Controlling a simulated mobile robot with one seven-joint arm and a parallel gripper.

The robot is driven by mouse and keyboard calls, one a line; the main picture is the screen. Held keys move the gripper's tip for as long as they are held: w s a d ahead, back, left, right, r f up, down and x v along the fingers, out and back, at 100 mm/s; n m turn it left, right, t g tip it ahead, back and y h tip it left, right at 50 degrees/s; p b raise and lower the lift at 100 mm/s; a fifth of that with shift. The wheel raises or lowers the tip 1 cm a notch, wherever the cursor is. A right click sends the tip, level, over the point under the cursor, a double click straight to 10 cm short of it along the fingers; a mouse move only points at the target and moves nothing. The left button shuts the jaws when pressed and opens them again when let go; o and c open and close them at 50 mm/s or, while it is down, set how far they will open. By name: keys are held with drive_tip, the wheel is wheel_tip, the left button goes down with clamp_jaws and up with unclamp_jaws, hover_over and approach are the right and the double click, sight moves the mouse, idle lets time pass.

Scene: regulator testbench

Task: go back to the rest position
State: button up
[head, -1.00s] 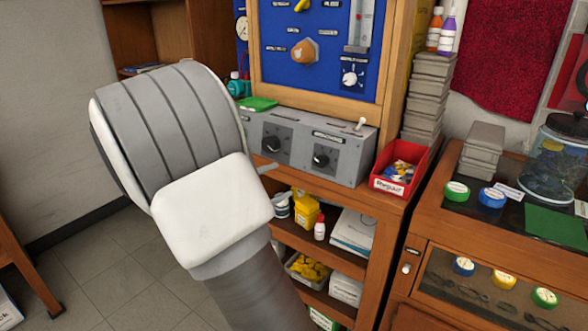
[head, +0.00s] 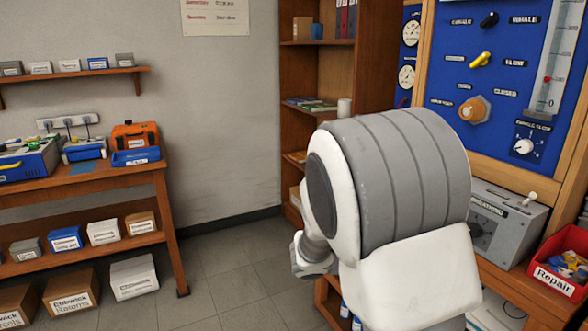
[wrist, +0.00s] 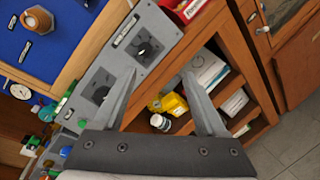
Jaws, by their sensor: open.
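My gripper (wrist: 158,98) shows in the wrist view with its two fingers wide apart and nothing between them. It is in the air in front of the bench, facing the grey control box (wrist: 125,55) and the open shelves below it. In the head view my arm's large grey and white link fills the middle right, and the gripper's fingers cannot be seen there. The grey control box (head: 489,222) is partly hidden behind my arm. The blue regulator panel (head: 475,75) stands above it, with knobs and a vertical gauge.
A red Repair bin (head: 556,279) stands at the right bench edge. A wooden side table (head: 95,183) with boxes stands at the left. A tall bookcase (head: 318,80) is at the back. Tiled floor (head: 235,275) between table and bench is clear. Yellow containers (wrist: 172,104) sit on the lower shelf.

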drive_tip(key=s+a+m+g+y, duration=0.25)
drive_tip(key=s+m+y, duration=0.5)
drive_tip(key=s, duration=0.65)
drive_tip(key=s+a+r+m+t+y, duration=0.25)
drive_tip(key=s+a+t+y, duration=0.3)
drive_tip(key=a+y, duration=0.4)
wheel_tip(320, 180, up, 20)
drive_tip(key=a+h+p, duration=0.1)
drive_tip(key=a+p, duration=0.1)
drive_tip(key=p, duration=1.7)
drive_tip(key=shift+s, duration=0.45)
